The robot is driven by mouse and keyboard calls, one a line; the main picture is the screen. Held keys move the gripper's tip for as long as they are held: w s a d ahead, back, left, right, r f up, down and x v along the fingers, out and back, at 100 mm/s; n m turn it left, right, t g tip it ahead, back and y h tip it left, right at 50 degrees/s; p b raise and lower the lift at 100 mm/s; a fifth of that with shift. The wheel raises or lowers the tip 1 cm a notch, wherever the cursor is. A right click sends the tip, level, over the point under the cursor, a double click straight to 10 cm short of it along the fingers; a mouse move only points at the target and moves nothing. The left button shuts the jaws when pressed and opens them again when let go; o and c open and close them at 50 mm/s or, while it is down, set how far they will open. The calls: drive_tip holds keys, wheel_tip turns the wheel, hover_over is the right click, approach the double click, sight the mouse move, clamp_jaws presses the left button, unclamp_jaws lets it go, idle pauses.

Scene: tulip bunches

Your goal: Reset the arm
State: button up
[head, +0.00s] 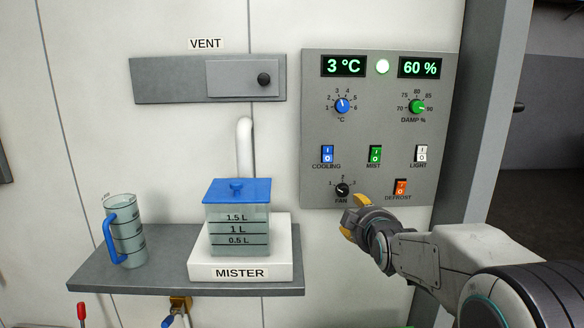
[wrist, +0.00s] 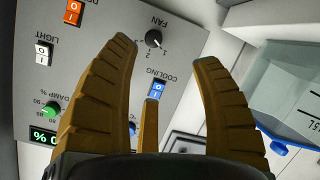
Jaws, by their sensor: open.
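My gripper (head: 350,217) is in front of the lower part of the grey control panel (head: 436,130), just below the FAN knob (head: 342,190). In the wrist view my gripper (wrist: 163,50) shows its yellow-brown fingers spread apart with nothing between them. The black FAN knob (wrist: 154,38) and the blue COOLING switch (wrist: 157,90) appear beyond the fingers. My arm reaches in from the lower right of the head view. I cannot tell whether a finger touches the panel.
A shelf (head: 100,282) left of my gripper holds the mister tank (head: 238,222) with a blue lid and a measuring jug (head: 125,235). The panel also carries the DEFROST switch (head: 401,190) and displays reading 3 °C and 60 %. A vent slider (head: 245,78) is above.

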drive_tip(key=s+r+m+g+p, duration=0.2)
drive_tip(key=s+g+p, duration=0.3)
drive_tip(key=s, duration=1.4)
drive_tip(key=s+r+m+g+p, duration=0.2)
drive_tip(key=s+m+g+p, duration=0.3)
drive_tip(key=s, duration=1.4)
drive_tip(key=g+p, duration=0.1)
drive_tip(key=p, duration=0.3)
drive_tip(key=shift+s, duration=0.2)
drive_tip(key=shift+d, duration=0.15)
